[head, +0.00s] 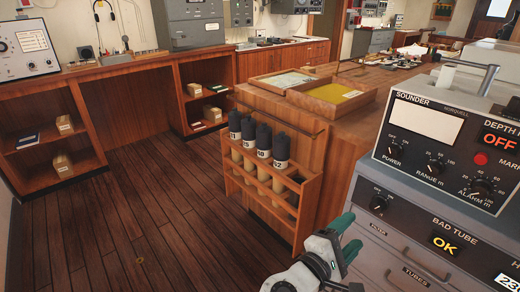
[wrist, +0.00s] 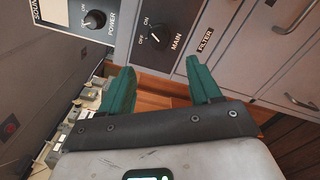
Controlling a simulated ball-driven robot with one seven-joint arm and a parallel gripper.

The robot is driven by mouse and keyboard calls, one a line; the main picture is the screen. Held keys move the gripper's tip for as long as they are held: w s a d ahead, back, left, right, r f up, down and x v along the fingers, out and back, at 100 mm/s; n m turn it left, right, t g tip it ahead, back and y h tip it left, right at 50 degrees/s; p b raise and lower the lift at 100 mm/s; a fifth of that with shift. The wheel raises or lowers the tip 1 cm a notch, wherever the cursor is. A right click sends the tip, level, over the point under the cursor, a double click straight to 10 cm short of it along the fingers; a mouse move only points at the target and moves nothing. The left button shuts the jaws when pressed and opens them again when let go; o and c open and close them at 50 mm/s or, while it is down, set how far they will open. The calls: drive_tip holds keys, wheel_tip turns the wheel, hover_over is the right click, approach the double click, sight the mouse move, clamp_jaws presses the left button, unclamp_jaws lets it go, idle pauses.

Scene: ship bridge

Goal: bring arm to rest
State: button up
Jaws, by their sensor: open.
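My gripper (head: 345,239) shows at the bottom of the head view, in front of the grey sounder cabinet. Its two green fingers (wrist: 162,87) stand apart in the wrist view, with nothing between them. The arm behind it runs out of the bottom of the head view. In the wrist view the gripper faces the lower panel with the MAIN knob (wrist: 155,36) and a drawer marked FILTER. I cannot tell how close the fingertips are to the panel.
The sounder console (head: 440,130) stands close on the right. A wooden rack (head: 266,190) with several dark-capped tubes (head: 264,141) is fixed to the wooden counter (head: 340,125) at centre. Shelves (head: 50,148) line the back left. The plank floor (head: 130,225) at left is clear.

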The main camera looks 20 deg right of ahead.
drive_tip(key=s+d+f+m+g+y+p, duration=0.35)
drive_tip(key=s+f+m+y, duration=0.25)
drive_tip(key=s+f+y, duration=0.5)
drive_tip(key=s+a+f+m+g+y+p, duration=0.1)
drive_tip(key=s+a+f+m+y+p, duration=0.1)
drive_tip(key=s+a, duration=0.6)
drive_tip(key=s+f+m+y, duration=0.1)
drive_tip(key=s+m+y, duration=0.1)
drive_tip(key=s+y, duration=0.1)
drive_tip(key=shift+s+a+f+g+y, duration=0.15)
drive_tip(key=shift+s+f+g+y, duration=0.2)
drive_tip(key=shift+f+y, duration=0.05)
